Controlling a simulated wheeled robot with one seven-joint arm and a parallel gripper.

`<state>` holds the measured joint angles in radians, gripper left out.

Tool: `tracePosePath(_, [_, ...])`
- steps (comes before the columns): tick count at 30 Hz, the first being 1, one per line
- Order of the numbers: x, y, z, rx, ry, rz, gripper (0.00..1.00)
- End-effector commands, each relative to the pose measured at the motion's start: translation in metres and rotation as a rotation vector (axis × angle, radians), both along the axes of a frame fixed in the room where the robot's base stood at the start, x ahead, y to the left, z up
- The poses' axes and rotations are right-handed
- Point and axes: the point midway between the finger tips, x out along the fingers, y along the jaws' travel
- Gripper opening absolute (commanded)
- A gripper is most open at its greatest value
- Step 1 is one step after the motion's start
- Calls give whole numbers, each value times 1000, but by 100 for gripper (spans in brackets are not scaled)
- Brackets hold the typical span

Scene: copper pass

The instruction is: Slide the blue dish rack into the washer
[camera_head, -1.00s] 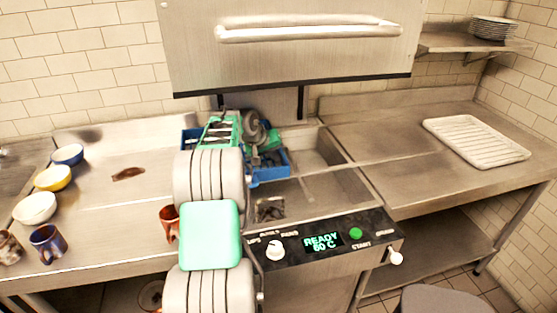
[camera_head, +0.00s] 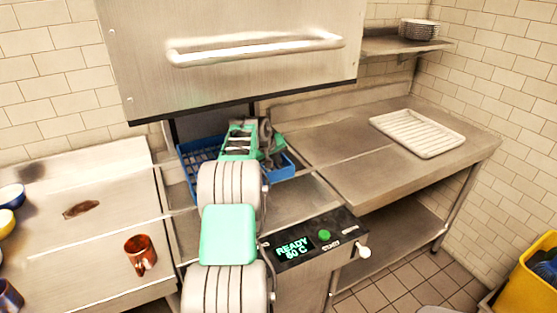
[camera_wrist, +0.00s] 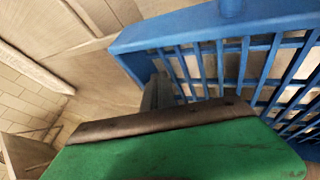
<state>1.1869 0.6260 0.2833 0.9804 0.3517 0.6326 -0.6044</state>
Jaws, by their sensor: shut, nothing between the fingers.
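The blue dish rack (camera_head: 186,163) sits in the washer bay under the raised steel hood (camera_head: 230,80). Its right end is close to the bay's right side. My arm and wrist hide its front and middle in the head view. The wrist view shows its slatted blue side (camera_wrist: 215,62) near at hand. My gripper (camera_wrist: 156,92) is shut and empty beside the rack's rim. Whether it touches the rack is not clear. The washer's control panel (camera_head: 310,240) reads "READY 60 C".
A copper mug (camera_head: 140,254) stands on the left counter, with bowls (camera_head: 10,195) at the far left edge. A white ribbed tray (camera_head: 417,133) lies on the right counter. Plates (camera_head: 419,32) are stacked on the shelf. A yellow bin (camera_head: 530,285) is at lower right.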

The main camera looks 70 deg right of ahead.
Motion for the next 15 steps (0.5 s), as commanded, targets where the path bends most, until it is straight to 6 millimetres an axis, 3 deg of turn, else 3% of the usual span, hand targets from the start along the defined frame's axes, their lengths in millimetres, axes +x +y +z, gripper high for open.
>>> tracePosePath(8, [-1,3,5,-1,-1,-3,0])
tracePosePath(15, [2,31,42,-4,-2,-2,0])
